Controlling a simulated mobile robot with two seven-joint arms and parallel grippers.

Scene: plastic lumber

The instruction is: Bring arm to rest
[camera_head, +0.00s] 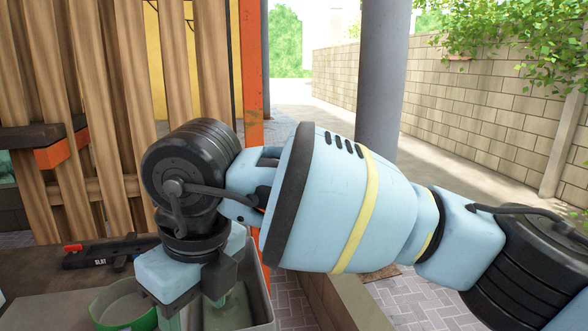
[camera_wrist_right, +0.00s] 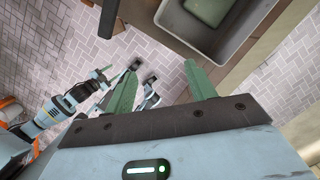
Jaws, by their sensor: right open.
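My right arm (camera_head: 340,200) comes in from the right of the head view, and its wrist bends down over the work surface. My right gripper hangs at the bottom edge there, its fingertips mostly out of frame. In the right wrist view my right gripper (camera_wrist_right: 162,68) is open, with two green fingers wide apart and nothing between them. What looks like my left arm (camera_wrist_right: 55,108) shows small at the left of the wrist view; its fingers are too small to judge. The left arm is absent from the head view.
A grey tray (camera_head: 263,290) with a greenish thing inside is beside the right gripper; it also shows in the wrist view (camera_wrist_right: 187,30). A green-rimmed bowl (camera_head: 97,305) and a black tool with a red tip (camera_head: 95,255) lie left. Wooden slats (camera_head: 120,100) and a grey pillar (camera_head: 383,80) stand behind.

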